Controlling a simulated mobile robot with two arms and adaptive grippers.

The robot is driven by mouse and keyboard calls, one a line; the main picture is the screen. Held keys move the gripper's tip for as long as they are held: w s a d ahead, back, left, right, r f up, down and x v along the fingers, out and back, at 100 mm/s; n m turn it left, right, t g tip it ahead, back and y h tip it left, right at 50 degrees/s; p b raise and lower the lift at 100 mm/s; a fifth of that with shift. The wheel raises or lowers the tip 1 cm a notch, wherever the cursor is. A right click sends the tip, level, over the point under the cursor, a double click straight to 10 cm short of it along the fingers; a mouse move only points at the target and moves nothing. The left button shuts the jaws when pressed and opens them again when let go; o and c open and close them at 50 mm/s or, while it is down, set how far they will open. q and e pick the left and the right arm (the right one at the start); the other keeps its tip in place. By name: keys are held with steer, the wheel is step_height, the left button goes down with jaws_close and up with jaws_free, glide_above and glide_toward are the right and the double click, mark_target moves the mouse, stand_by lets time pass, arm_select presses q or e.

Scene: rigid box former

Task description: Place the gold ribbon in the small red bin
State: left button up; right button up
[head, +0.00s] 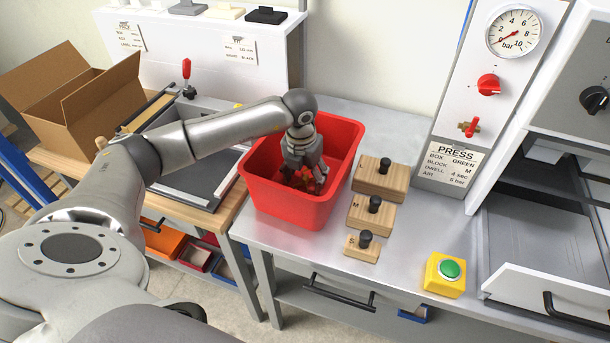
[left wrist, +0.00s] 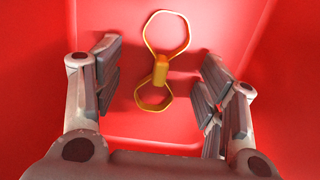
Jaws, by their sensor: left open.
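The gold ribbon (left wrist: 160,70), a thin bow with two loops and a small knot, lies on the floor of a red bin in the left wrist view. This red bin (head: 293,202) stands on the grey metal bench in the head view; its wall also shows in the left wrist view (left wrist: 35,70). My left gripper (head: 304,180) reaches down inside it. Its fingers are open, one on each side of the ribbon, with nothing held between them. The ribbon cannot be made out in the head view. My right gripper is not in view.
Several wooden blocks with black knobs (head: 371,213) stand right of the bin. A green button on a yellow box (head: 445,274) is near the front. An open cardboard box (head: 85,100) is at left. Small coloured bins, one orange (head: 163,240), sit below the left bench.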

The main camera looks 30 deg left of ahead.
mark_target(302, 187)
arm_select(q)
steer(key=shift+r, duration=0.5)
step_height(302, 187, up, 11)
steer(key=s+b, duration=0.1)
steer(key=b, duration=0.1)
steer(key=shift+s, duration=0.25)
steer(key=shift+d, duration=0.1)
steer(key=shift+r, duration=0.1)
